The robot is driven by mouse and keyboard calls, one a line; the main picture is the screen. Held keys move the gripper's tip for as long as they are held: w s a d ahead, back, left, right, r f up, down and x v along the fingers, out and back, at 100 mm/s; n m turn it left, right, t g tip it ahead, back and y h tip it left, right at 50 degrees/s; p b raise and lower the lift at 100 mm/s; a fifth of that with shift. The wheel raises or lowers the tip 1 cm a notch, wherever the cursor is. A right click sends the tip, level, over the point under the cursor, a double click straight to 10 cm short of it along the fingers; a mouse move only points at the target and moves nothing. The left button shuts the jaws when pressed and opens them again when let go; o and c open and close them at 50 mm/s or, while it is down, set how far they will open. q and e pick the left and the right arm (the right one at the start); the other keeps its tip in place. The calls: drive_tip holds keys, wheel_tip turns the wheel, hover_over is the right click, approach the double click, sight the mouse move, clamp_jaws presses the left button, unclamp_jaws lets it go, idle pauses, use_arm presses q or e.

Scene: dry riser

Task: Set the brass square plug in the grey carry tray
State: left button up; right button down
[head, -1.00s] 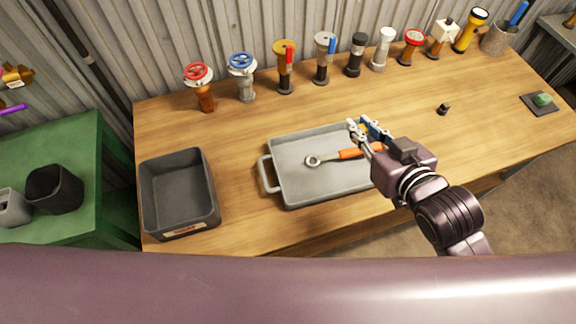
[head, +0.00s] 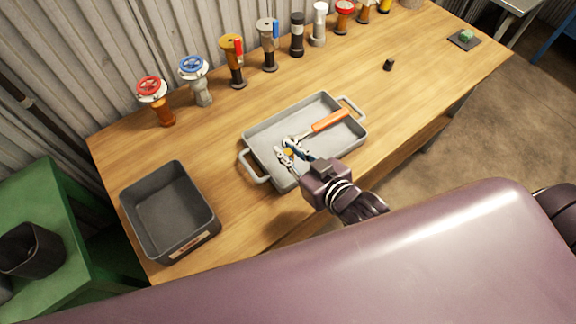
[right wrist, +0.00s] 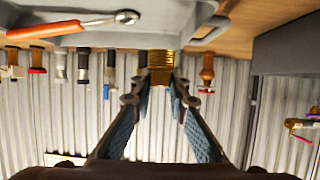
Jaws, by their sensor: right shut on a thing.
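The brass square plug (right wrist: 160,65) is gripped between the fingertips of my right gripper (right wrist: 158,88) in the right wrist view; its threads show. In the head view only a small yellow bit of the plug (head: 289,152) shows at the fingertips. My right gripper (head: 290,152) is over the left, front part of the grey carry tray (head: 269,132), beside the ratchet spanner's head. I cannot tell whether the plug touches the tray floor. The tray stands on the bench with a handle at each end. My left gripper is not in view.
A spanner with an orange handle (head: 331,121) lies in the tray. A dark grey bin (head: 170,212) stands on the wooden bench (head: 230,150) to the left. Several valves and torches line the back.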

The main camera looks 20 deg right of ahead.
sight(288, 175)
wheel_tip(288, 175, down, 4)
drive_tip(key=shift+r, duration=0.15)
drive_tip(key=shift+f, duration=1.9)
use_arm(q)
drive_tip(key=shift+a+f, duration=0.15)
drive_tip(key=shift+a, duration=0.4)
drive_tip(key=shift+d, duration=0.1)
use_arm(e)
drive_tip(key=shift+f, duration=0.1)
drive_tip(key=c, duration=1.9)
unclamp_jaws()
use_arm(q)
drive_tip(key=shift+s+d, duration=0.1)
